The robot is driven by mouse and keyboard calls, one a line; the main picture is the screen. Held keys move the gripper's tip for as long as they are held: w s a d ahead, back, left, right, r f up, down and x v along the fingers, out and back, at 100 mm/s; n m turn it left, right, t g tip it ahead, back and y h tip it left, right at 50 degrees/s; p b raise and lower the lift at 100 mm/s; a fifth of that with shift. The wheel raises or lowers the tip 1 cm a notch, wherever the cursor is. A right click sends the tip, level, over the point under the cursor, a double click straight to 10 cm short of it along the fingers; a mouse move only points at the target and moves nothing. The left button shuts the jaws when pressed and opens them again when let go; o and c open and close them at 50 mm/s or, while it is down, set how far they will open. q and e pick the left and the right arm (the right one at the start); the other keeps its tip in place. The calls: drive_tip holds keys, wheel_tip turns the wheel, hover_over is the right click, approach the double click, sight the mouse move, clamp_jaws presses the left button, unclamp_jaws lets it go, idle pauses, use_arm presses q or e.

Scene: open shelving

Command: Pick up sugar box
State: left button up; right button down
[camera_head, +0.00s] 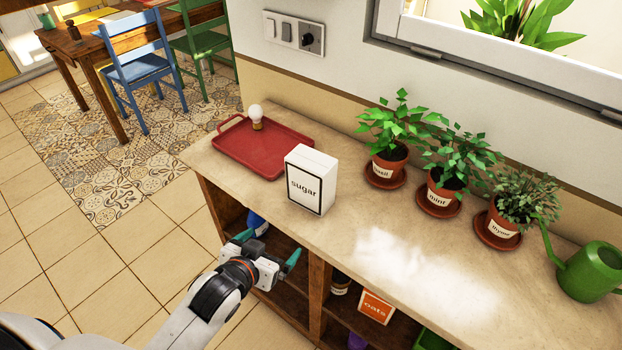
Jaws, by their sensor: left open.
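The sugar box (304,187) is a white carton with a black-framed "sugar" label. It stands upright on the shelf unit's pale stone top (345,240), close to the front edge and just right of the red tray. My left gripper (265,250) is open and empty, with green fingertips spread apart. It is in front of the shelf unit, lower than the top and below and left of the sugar box, not touching it. My right gripper is not in view.
The red tray (230,153) holds a light bulb (256,117). Potted basil (386,165), mint (440,195) and thyme (503,226) line the wall side. A green watering can (592,270) stands at right. An orange oats box (376,306) and a blue item (257,222) sit on shelves below.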

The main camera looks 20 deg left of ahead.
sight(304, 178)
use_arm(q)
drive_tip(key=w+d+r+t+h, duration=0.1)
drive_tip(key=w+r, duration=0.2)
drive_tip(key=w, duration=0.1)
drive_tip(key=w+d+r+m+t+h+p, duration=0.1)
drive_tip(key=w+r+t, duration=0.1)
drive_tip(key=w, duration=0.2)
drive_tip(key=w+d+r+t+h, duration=0.1)
drive_tip(key=w+r+t+h, duration=0.1)
drive_tip(key=w+r, duration=0.1)
drive_tip(key=shift+w+d+r+m, duration=0.1)
drive_tip(key=shift+w+r+m, duration=0.3)
drive_tip(key=shift+w, duration=0.2)
drive_tip(key=shift+p+x, duration=0.9)
drive_tip(key=shift+x, duration=2.05)
drive_tip(key=shift+s, duration=0.1)
drive_tip(key=c, duration=1)
drive_tip(key=shift+r, duration=0.1)
drive_tip(key=shift+c, duration=0.5)
